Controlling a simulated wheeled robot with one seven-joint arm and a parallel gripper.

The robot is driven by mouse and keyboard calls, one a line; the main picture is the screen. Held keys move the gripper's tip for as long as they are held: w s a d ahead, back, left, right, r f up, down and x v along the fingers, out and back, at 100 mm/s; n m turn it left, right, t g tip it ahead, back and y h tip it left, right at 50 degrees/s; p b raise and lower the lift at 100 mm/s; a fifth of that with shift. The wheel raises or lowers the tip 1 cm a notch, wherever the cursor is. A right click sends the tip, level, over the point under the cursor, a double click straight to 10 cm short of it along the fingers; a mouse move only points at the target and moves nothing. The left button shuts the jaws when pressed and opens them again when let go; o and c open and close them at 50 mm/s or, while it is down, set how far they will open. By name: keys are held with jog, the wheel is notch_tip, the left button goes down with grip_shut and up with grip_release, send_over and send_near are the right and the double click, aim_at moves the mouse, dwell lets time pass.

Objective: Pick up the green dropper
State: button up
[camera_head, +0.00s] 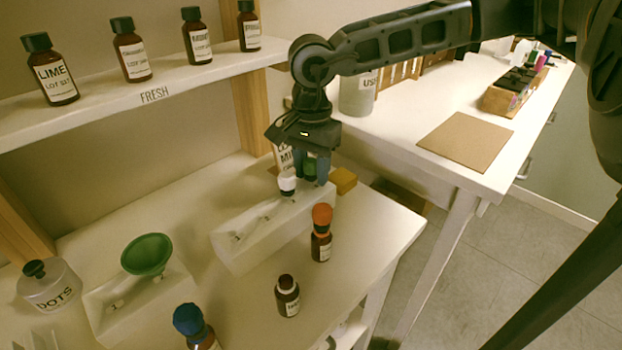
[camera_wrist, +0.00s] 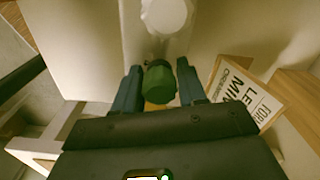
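The green dropper (camera_wrist: 160,84) shows its green top between my gripper's two fingers in the wrist view. My gripper (camera_head: 311,172) points down over the far end of the white rack (camera_head: 262,238) in the head view, with the green dropper (camera_head: 310,163) partly hidden between the fingers. A finger lies close on each side of the green top; I cannot tell whether they press on it. The dropper's lower part is hidden. A white-topped dropper (camera_head: 287,182) stands beside it in the rack and also shows in the wrist view (camera_wrist: 166,14).
A green funnel (camera_head: 147,255) is at left. A yellow block (camera_head: 343,180) and a label card (camera_wrist: 246,98) are close to my gripper.

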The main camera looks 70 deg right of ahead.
jog(key=shift+c, duration=1.3)
notch_tip(320, 180, up, 10)
